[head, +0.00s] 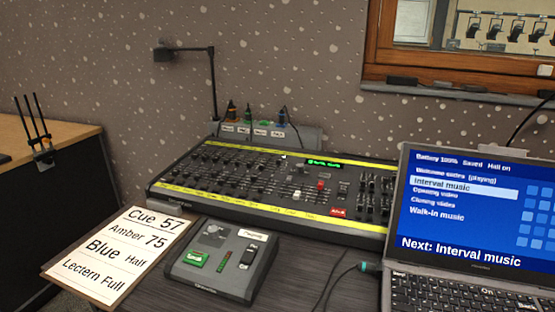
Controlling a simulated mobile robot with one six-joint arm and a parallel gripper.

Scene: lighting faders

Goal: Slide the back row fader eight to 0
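The lighting desk (340,226) is a dark console with yellow strips along its back and front edges. It stands on the table in the middle of the head view. Its left half carries rows of small black faders; the back row (238,153) lies near the back yellow strip. The faders are too small here to tell fader eight apart or read its setting. A green display (325,162) sits at the back of the desk. My gripper is not in view.
A cue sheet (118,252) and a small grey box (222,260) with a green button lie in front of the desk. An open laptop (470,215) stands at right, close to the desk's right end. A thin lamp (213,85) rises behind the desk.

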